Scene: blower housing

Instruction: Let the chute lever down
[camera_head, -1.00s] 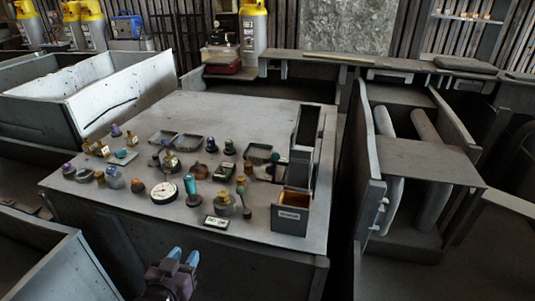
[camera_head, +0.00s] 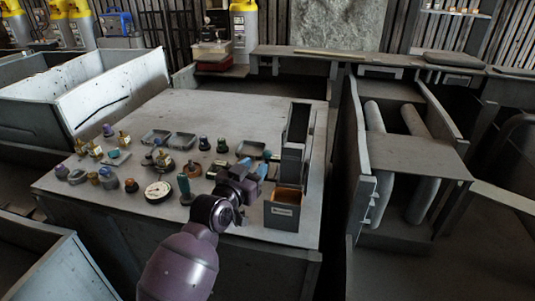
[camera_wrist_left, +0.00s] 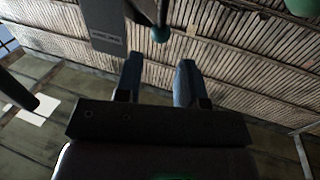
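The grey chute (camera_head: 297,135) stands upright at the right end of the table, above a small labelled box (camera_head: 283,212). In the left wrist view a teal ball knob (camera_wrist_left: 161,35) on a dark rod, which looks like the chute lever, lies beyond the gap between my fingertips. My left gripper (camera_head: 254,167) is just left of the chute, with blue fingers. In the left wrist view it (camera_wrist_left: 159,65) is open and nothing shows between the fingers. The lever's base is hidden behind my gripper in the head view. My right gripper is out of view.
Several stamps and small bottles crowd the table (camera_head: 225,110) to the left of my gripper, with a round dial (camera_head: 158,191) and shallow trays (camera_head: 183,141). The table's back is clear. A grey cabinet with rollers (camera_head: 424,155) stands to the right.

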